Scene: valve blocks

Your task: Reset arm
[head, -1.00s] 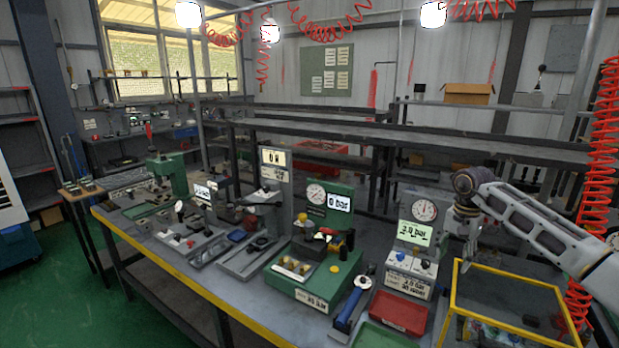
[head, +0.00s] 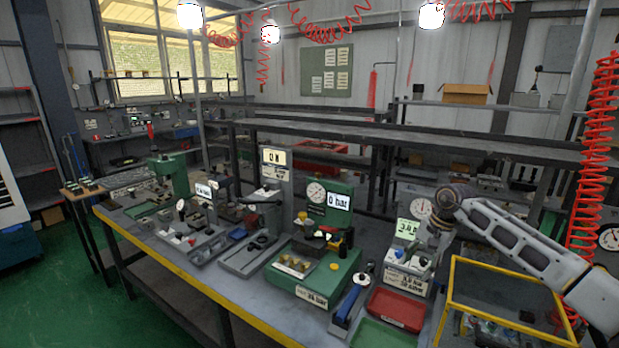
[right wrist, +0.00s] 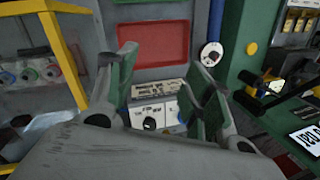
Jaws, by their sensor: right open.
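My right arm reaches in from the right in the head view. Its gripper (head: 432,250) points down in front of the grey gauge unit (head: 400,280), partly covering its display. In the right wrist view the two green-padded fingers of the gripper (right wrist: 163,95) stand apart with nothing held between them. The white label and knob panel of the grey unit (right wrist: 155,112) shows beyond and between the fingers. I cannot tell whether a finger touches it. My left gripper is not in view.
A yellow-framed clear case (head: 497,265) stands right of the gripper. A red tray (head: 396,309) and a green tray (head: 380,335) lie in front of the grey unit. A green 0 bar press unit (head: 315,275) stands left, with a blue-handled tool (head: 350,300) between.

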